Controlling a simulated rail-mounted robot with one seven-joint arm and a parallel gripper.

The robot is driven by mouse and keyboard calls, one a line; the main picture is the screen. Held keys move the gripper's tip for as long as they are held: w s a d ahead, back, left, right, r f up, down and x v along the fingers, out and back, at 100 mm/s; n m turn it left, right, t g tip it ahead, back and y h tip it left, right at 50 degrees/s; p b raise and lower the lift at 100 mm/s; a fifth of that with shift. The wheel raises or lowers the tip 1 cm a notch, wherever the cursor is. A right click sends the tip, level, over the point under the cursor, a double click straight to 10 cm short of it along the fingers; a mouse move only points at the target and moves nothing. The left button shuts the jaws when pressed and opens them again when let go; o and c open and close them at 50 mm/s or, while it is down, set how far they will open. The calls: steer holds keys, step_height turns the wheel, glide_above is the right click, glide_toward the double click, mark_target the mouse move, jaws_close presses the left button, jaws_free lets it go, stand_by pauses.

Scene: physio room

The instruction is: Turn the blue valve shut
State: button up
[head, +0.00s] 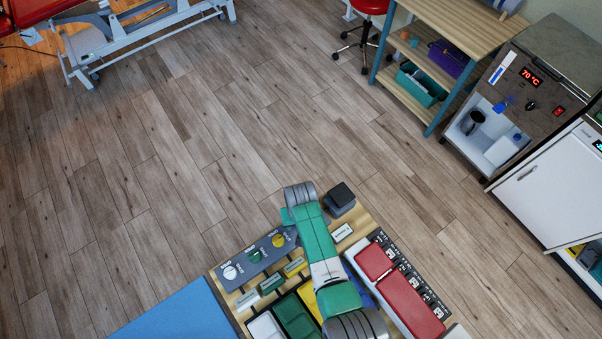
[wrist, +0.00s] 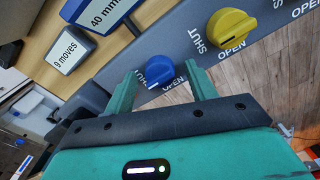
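The blue valve (wrist: 160,70) is a round blue knob on a grey panel (wrist: 178,40) in the wrist view. SHUT and OPEN are printed beside it. A small white mark shows on its lower edge; I cannot tell clearly which word it points to. My gripper (wrist: 163,74) is open, with one teal fingertip on each side of the knob. I cannot tell whether the fingers touch it. In the head view my arm hides the blue valve.
A yellow valve (wrist: 231,26) sits right of the blue one in the wrist view. The head view shows green (head: 254,256) and white (head: 230,272) valves on the panel. A dark block (head: 340,198) stands near my wrist. Red pads (head: 408,300) lie to the right.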

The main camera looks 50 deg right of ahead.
steer(key=shift+r, duration=0.1)
step_height(320, 180, up, 8)
steer(key=shift+f+p, duration=0.2)
steer(key=shift+p, duration=0.65)
